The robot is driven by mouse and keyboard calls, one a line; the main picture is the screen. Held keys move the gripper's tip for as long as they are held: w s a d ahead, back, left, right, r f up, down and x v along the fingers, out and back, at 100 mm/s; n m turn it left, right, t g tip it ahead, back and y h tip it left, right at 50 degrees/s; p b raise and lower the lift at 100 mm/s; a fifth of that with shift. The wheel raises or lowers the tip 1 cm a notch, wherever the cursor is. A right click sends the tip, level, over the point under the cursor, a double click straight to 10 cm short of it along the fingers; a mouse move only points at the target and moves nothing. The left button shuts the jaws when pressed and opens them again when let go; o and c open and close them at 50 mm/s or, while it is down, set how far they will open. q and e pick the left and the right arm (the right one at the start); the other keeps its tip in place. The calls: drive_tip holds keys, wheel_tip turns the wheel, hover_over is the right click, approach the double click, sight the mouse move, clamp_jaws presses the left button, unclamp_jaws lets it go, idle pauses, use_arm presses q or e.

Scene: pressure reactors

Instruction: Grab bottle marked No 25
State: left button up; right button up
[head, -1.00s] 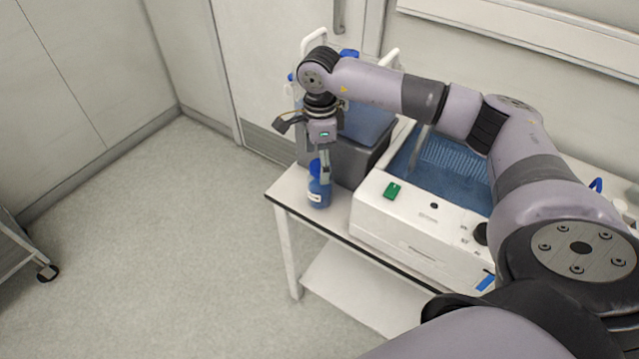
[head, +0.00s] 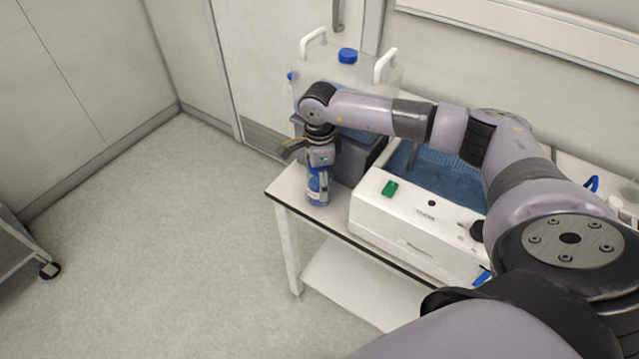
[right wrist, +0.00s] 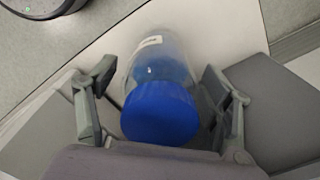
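A bottle (head: 318,188) with blue contents and a pale label stands upright at the table's left front corner. In the right wrist view its blue cap (right wrist: 160,112) and clear shoulder fill the middle; the label's writing is too small to read. My right gripper (head: 318,180) is lowered over the bottle from above. In the right wrist view its fingers are apart, one on each side of the bottle, with slight gaps visible near the cap. My left gripper is not in view.
The white table (head: 289,191) also bears a white bath unit (head: 420,225) with a green switch, right of the bottle. A grey box with a clear blue-capped canister (head: 350,80) stands behind. Open floor lies left. A cart (head: 20,248) stands at the left edge.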

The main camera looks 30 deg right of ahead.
drive_tip(key=c, duration=1.3)
drive_tip(key=shift+c, duration=0.3)
drive_tip(key=shift+r, duration=0.2)
